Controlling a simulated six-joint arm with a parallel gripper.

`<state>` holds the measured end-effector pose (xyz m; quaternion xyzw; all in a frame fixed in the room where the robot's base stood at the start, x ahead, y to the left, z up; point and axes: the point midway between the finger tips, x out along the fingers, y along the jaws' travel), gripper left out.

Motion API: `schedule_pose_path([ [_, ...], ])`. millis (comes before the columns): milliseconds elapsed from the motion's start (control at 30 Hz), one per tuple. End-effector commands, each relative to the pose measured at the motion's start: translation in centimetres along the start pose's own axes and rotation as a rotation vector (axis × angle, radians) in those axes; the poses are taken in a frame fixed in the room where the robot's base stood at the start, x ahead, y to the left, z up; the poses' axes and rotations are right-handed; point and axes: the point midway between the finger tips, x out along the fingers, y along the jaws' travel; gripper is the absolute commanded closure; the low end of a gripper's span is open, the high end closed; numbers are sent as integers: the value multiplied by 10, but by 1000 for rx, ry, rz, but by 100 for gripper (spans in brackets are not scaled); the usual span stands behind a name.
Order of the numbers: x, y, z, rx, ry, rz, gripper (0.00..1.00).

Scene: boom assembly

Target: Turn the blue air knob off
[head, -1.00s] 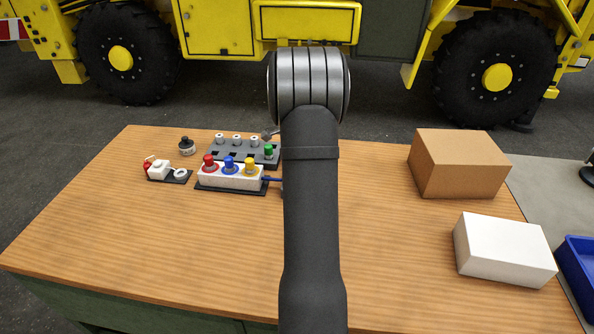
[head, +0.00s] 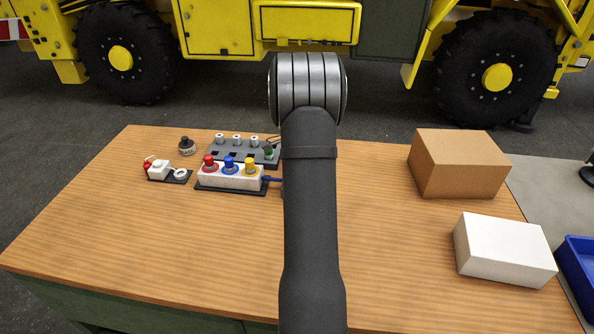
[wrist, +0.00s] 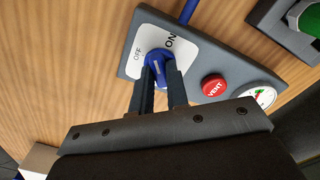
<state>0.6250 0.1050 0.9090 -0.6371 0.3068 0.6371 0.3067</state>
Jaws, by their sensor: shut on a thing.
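The blue air knob (wrist: 157,60) shows in the wrist view, on a white plate (wrist: 142,35) marked OFF on the left and ON on the right. The plate is on a grey panel (wrist: 213,60). My gripper (wrist: 160,78) is shut on the blue knob, with one dark finger on each side of it. The fingers partly cover the knob, and I cannot tell exactly which label it points to. In the head view, my arm hides the knob and nearly all of its panel.
The panel also carries a red VENT button (wrist: 213,86) and a gauge (wrist: 263,95). A white block with red, blue and yellow knobs (head: 222,182) stands left of my arm. A brown box (head: 458,165) and white box (head: 505,250) are right. The front table is clear.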

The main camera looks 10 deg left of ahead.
Motion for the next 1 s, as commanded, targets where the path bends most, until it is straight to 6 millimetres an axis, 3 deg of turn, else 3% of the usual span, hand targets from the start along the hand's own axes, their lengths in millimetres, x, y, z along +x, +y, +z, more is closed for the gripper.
schedule_pose_path([
  [367, 0, 0, 0, -151, 0, 0, 100],
  [1000, -1, 0, 0, -701, 0, 0, 100],
])
